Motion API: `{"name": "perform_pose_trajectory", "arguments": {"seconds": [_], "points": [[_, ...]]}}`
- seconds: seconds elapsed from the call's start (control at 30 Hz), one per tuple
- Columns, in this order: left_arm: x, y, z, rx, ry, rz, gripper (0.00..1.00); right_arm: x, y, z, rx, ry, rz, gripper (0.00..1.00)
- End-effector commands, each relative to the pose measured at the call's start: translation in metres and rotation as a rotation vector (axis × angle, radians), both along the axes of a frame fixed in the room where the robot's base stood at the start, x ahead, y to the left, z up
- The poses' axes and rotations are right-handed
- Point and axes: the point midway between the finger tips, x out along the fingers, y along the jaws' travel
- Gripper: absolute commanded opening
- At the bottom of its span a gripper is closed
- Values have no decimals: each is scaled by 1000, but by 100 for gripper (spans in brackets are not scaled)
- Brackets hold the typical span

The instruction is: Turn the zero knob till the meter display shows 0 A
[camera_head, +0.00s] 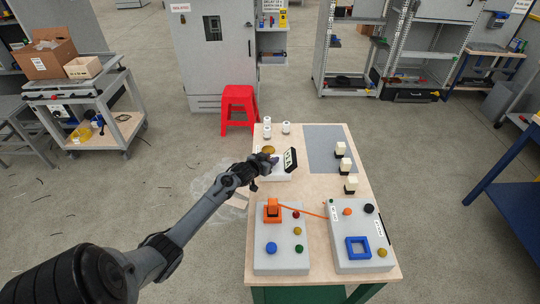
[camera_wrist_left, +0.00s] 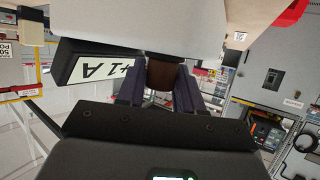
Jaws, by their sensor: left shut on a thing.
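The meter is a pale box (camera_head: 280,175) at the left side of the wooden table. Its black-framed display (camera_head: 289,159) stands tilted on it. A brown knob (camera_wrist_left: 160,74) sits against the pale box between the two dark fingers of my left gripper (camera_wrist_left: 157,90). My left gripper (camera_head: 268,162) is shut on this knob, left of the display. In the head view, the gripper partly hides the knob area. My right gripper is not in view.
Two grey control boxes (camera_head: 281,258) (camera_head: 352,262) with coloured knobs stand at the table's near end, and an orange cable (camera_head: 305,208) runs between them. Cream-and-black pieces (camera_head: 345,165) stand on the right. White cylinders (camera_head: 286,128) stand at the back. A red stool (camera_head: 239,106) is behind.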

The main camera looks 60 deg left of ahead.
Motion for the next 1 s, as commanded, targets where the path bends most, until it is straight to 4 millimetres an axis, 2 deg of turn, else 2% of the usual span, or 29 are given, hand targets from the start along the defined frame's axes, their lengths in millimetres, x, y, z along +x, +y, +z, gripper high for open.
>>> {"name": "perform_pose_trajectory", "arguments": {"seconds": [0.03,0.13,0.57,0.6,0.7,1.0], "points": [[1,-2,4,-5,0,36,5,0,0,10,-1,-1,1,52],[1,-2,2,-4,0,98,5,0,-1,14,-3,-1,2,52],[0,0,-1,-1,2,146,5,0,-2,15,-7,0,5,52],[0,0,-1,-1,2,145,40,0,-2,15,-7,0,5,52],[0,0,-1,-1,2,145,55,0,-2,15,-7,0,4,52],[-1,0,0,0,1,144,56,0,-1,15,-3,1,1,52]]}}
